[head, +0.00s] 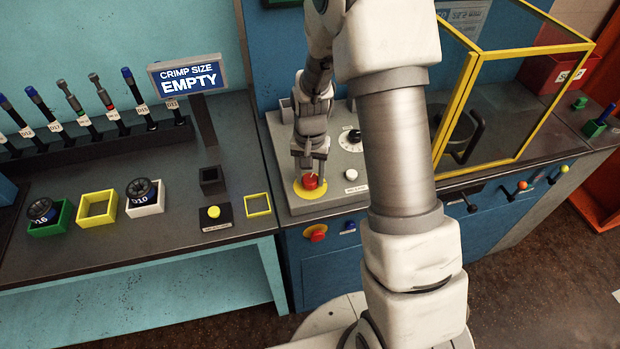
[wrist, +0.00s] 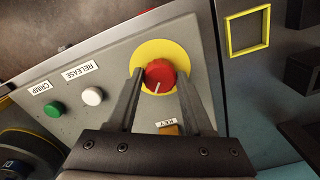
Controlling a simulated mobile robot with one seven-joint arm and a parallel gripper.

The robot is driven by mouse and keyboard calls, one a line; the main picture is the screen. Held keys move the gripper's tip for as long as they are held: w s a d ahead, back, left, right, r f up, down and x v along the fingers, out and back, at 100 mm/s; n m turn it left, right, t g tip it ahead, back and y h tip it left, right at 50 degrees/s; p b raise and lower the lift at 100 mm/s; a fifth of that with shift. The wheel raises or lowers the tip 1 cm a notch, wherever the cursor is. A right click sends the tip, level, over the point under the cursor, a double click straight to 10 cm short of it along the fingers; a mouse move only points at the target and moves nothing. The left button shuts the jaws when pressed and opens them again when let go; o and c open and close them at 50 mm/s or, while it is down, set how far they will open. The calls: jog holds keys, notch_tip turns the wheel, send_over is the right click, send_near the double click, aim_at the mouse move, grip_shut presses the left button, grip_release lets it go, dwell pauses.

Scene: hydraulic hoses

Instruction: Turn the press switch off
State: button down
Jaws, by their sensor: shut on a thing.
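The press switch is a round red knob (head: 310,183) on a yellow disc (head: 299,191), set in the grey panel of the blue press. In the wrist view the red knob (wrist: 159,74) has a white line on its face pointing toward the lower left, and the yellow disc (wrist: 152,48) shows behind it. My gripper (head: 310,179) reaches down onto the knob. In the wrist view the two fingers of my gripper (wrist: 163,80) stand on either side of the knob, shut on it. The finger ends hide parts of the disc.
Beside the knob are a white RELEASE button (wrist: 92,96), a green CRIMP button (wrist: 54,109) and a KEY label (wrist: 166,124). A yellow-framed guard (head: 463,90) stands right of my arm. A red-yellow knob (head: 316,233) is on the press front. Left is a bench with an EMPTY sign (head: 188,76).

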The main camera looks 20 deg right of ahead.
aim_at(311, 179)
jog(key=n+b, duration=0.1)
jog(key=n, duration=0.2)
jog(key=shift+n, duration=0.3)
jog(key=shift+d+n+b, duration=0.1)
jog(key=shift+n+b, duration=0.35)
jog(key=shift+n, duration=1.45)
jog(key=shift+c, duration=1.5)
grip_release()
jog(key=shift+r, duration=0.1)
notch_tip(311, 179, up, 17)
jog(key=shift+p, duration=0.3)
jog(key=shift+r, duration=0.15)
